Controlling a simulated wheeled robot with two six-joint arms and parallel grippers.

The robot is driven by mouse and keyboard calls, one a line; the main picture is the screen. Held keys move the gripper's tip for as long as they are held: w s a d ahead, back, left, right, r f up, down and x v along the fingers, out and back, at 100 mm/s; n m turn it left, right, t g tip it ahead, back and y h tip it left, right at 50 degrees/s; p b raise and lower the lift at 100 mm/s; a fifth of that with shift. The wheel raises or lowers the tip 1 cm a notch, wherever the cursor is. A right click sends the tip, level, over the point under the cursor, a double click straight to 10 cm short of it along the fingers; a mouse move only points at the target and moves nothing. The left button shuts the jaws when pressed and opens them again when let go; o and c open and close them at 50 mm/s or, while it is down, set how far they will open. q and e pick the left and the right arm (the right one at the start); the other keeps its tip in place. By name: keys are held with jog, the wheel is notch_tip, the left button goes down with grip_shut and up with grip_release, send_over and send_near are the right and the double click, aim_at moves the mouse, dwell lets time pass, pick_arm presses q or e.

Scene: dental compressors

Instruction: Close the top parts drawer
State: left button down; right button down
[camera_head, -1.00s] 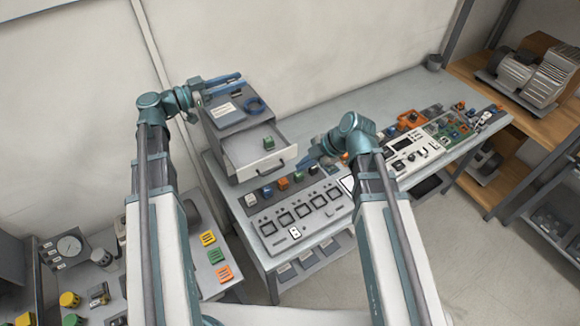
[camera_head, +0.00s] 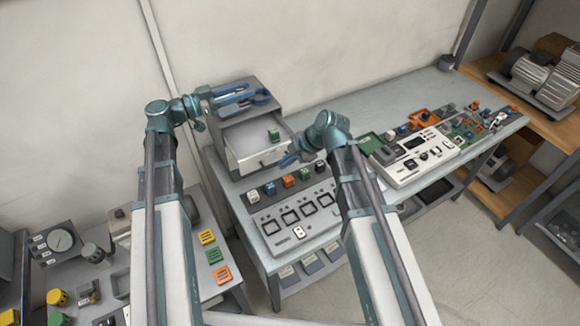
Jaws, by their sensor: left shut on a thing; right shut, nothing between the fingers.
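The grey parts cabinet (camera_head: 262,112) stands at the back left of the bench. Its top drawer (camera_head: 245,160) is pulled out toward me, with a green cube (camera_head: 273,134) inside at the right. My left gripper (camera_head: 252,93) is over the cabinet top, shut on what looks like the blue ring (camera_head: 263,97); its fingers partly cover the ring. My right gripper (camera_head: 288,160) is shut and empty, close to the right end of the drawer front. I cannot tell whether it touches the front.
A row of coloured cubes (camera_head: 288,181) and a light panel with square frames (camera_head: 290,216) lie before the drawer. A white instrument panel (camera_head: 405,165) and small parts lie to the right. The back right of the bench (camera_head: 410,92) is clear.

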jog(key=shift+w+a, duration=0.1)
jog(key=shift+w, duration=0.05)
dwell(0.3)
send_near(255, 140)
jog(key=x, duration=0.4)
jog(key=shift+w+a+f, duration=0.15)
jog(key=shift+w, duration=0.1)
jog(key=shift+s, duration=0.2)
